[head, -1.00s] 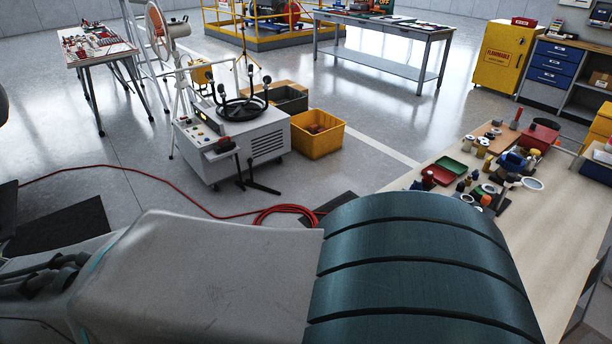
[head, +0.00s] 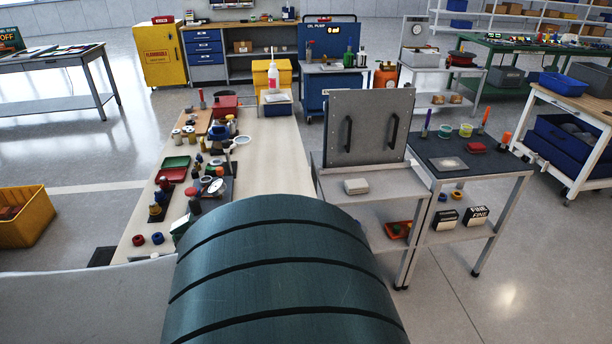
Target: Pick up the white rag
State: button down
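I cannot tell for sure which thing is the white rag. A small white block-like item (head: 356,186), possibly a folded cloth, lies on the light shelf in front of the grey upright panel. A flat pale piece (head: 449,163) lies on the dark top of the grey cart beside it. Both are small in the head view, and their material is unclear. My gripper is not in view. A dark ribbed part, apparently of my own arm, covers the bottom middle and hides what lies behind it.
A long pale workbench (head: 278,150) holds several small parts, trays and a bottle. A grey panel with two handles (head: 368,125) stands upright behind the shelf. The grey cart (head: 480,208) has pens, cups and a red item on top. Floor is open at lower right.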

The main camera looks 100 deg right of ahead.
aim_at(354, 186)
jog(key=z, duration=5.05)
jog(key=i, duration=2.5)
jog(key=u, duration=2.5)
